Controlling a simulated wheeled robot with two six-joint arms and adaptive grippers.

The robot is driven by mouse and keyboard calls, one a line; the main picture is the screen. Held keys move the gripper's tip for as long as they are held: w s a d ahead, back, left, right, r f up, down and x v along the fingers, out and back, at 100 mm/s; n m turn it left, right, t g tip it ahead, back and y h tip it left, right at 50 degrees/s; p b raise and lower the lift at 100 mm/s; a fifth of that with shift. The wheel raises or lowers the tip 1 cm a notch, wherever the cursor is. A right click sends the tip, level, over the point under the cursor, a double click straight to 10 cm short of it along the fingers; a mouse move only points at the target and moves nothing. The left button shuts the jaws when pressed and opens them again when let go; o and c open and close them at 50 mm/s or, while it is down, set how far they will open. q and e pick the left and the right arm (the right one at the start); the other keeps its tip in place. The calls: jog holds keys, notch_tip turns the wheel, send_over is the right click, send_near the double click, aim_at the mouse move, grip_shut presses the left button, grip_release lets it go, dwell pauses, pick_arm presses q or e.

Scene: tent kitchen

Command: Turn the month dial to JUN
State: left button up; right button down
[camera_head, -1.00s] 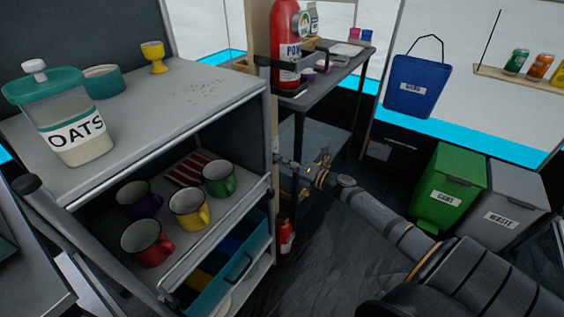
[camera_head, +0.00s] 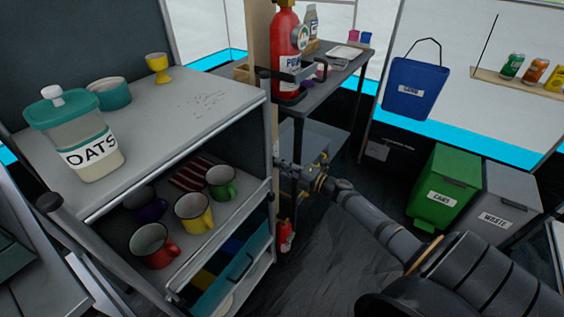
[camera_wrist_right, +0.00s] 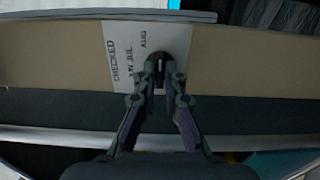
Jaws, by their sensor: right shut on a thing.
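In the right wrist view a white plate (camera_wrist_right: 125,58) is fixed on a tan wooden post (camera_wrist_right: 240,60). It bears the printed words CHECKED, JUL and AUG, and part of another month name. The month dial (camera_wrist_right: 158,68), a small dark knob, is at the plate's lower right. My right gripper (camera_wrist_right: 160,90) is shut on it, and the fingers hide part of the dial and some of the lettering. In the head view my right gripper (camera_head: 286,167) is at the post beside the shelf unit; the dial is not discernible there. My left gripper is out of view.
A grey shelf unit (camera_head: 180,97) with an oats jar (camera_head: 86,143) and several mugs stands close left of my right gripper. A red extinguisher (camera_head: 285,42) is above it. Green (camera_head: 445,187) and grey (camera_head: 502,205) bins stand right, with dark open floor before them.

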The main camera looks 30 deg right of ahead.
pick_arm(q)
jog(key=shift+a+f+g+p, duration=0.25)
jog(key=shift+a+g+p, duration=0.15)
jog(key=shift+p, duration=0.15)
pick_arm(e)
jog(key=shift+m, duration=1.2)
jog(key=shift+f, duration=0.1)
jog(key=c, duration=1.4)
grip_release()
jog(key=shift+c, duration=0.2)
jog(key=v, duration=1.2)
